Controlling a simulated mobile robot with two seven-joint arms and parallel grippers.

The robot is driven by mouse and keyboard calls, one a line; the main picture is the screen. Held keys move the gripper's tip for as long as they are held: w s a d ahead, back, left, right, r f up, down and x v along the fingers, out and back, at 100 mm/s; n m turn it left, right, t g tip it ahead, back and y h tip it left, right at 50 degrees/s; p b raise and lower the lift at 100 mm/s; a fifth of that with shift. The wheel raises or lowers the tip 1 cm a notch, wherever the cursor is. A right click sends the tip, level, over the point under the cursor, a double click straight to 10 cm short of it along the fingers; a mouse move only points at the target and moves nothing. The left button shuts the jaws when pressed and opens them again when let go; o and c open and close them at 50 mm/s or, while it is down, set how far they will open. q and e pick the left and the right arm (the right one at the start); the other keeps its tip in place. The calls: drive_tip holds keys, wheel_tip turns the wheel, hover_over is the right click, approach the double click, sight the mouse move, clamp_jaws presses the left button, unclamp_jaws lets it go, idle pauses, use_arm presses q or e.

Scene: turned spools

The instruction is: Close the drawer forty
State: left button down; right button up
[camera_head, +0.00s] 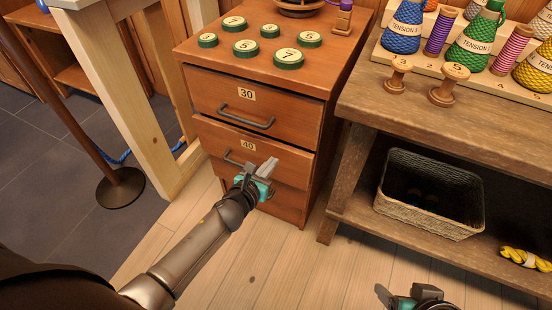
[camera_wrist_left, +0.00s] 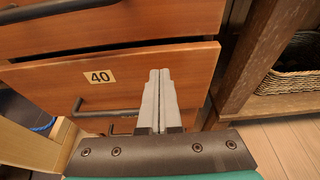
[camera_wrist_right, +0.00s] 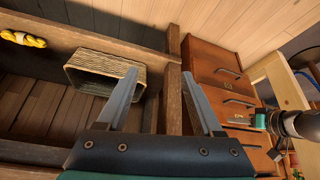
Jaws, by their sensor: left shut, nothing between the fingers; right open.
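The drawer marked 40 (camera_head: 285,158) is the middle drawer of a brown wooden cabinet. It stands out a little from the cabinet, with a dark gap along its top edge in the left wrist view (camera_wrist_left: 130,70). Its dark bar handle (camera_wrist_left: 90,110) is left of my left gripper. My left gripper (camera_head: 270,165) is shut and empty, its fingertips in front of the drawer's face, right of the label. I cannot tell whether they touch it. My right gripper (camera_wrist_right: 160,85) is open and empty, low in front of the bench, well away from the drawer.
Drawer 30 (camera_head: 220,98) above looks flush. Green numbered discs (camera_head: 288,58) lie on the cabinet top. A wooden bench (camera_head: 400,105) with spools and a wicker basket (camera_head: 400,205) stands right. A pale wooden frame (camera_head: 115,80) and a post base (camera_head: 120,187) stand left.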

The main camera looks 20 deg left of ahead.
sight(281, 148)
use_arm(q)
drive_tip(key=shift+w+d+b, duration=0.15)
drive_tip(key=shift+w+b, duration=0.25)
drive_tip(key=shift+w, duration=1.3)
use_arm(e)
drive_tip(key=shift+w+a+f+t+y, duration=0.2)
drive_tip(key=shift+w+a+t, duration=0.2)
drive_tip(key=shift+w+a, duration=0.2)
drive_tip(key=shift+w+a+f+t+y, duration=0.2)
drive_tip(key=shift+w+a+t, duration=0.2)
drive_tip(key=shift+w+a, duration=0.15)
use_arm(q)
drive_tip(key=w, duration=0.2)
drive_tip(key=shift+w+r, duration=0.1)
drive_tip(key=shift+w, duration=0.2)
drive_tip(key=shift+w+r, duration=0.1)
use_arm(e)
drive_tip(key=shift+w+a+r+t, duration=0.1)
drive_tip(key=shift+w+t, duration=0.05)
drive_tip(key=shift+w, duration=0.25)
drive_tip(key=shift+w+a+r+t, duration=0.1)
drive_tip(key=shift+w+t, duration=0.05)
drive_tip(key=shift+w, duration=0.25)
drive_tip(key=shift+f, duration=0.1)
drive_tip(key=shift+s, duration=0.1)
